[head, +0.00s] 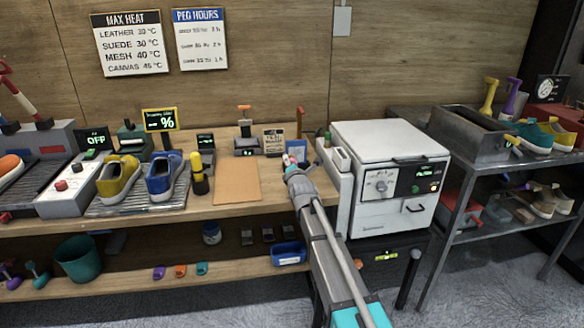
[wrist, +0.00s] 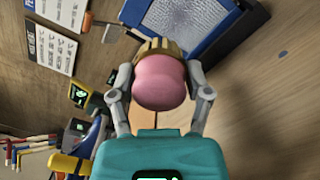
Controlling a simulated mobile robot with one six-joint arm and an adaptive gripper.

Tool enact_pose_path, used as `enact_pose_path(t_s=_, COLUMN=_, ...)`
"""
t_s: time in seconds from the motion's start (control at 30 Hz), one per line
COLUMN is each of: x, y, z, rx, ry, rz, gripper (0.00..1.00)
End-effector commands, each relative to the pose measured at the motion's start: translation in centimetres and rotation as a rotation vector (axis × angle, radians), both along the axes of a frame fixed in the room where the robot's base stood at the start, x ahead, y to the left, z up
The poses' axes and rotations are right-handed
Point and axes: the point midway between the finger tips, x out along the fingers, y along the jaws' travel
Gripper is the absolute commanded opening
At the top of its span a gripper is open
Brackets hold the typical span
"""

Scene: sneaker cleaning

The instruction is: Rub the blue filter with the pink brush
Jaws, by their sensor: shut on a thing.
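The pink brush (wrist: 160,85) sits between the two fingers of my gripper (wrist: 160,88) in the wrist view, with its tan bristles pointing away from my wrist. My gripper is shut on it. The blue filter (wrist: 192,42), a blue frame around a pale, textured mesh, is at the top of the wrist view, just beyond the bristles. The bristles overlap its lower left edge in the picture; I cannot tell whether they touch. In the head view my gripper (head: 292,168) is over the right part of the bench, and my arm hides much of that spot.
A white oven-like machine (head: 390,170) stands close to the right of my arm. A brown mat (head: 236,182) and a yellow bottle (head: 199,175) are to the left, with yellow and blue sneakers (head: 163,177) beyond. A metal shelf (head: 500,175) stands at the far right.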

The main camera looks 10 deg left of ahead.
Motion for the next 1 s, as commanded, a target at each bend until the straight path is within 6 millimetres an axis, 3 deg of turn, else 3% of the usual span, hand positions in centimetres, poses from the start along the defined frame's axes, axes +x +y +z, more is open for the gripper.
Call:
enact_pose_path(t_s=0.3, x=1.5, y=0.5, z=0.0, rx=0.0, ry=0.003, rz=-0.002, gripper=0.25)
enact_pose_path(t_s=1.0, x=1.6, y=0.5, z=0.0, rx=-0.001, ry=0.003, rz=-0.002, gripper=0.25)
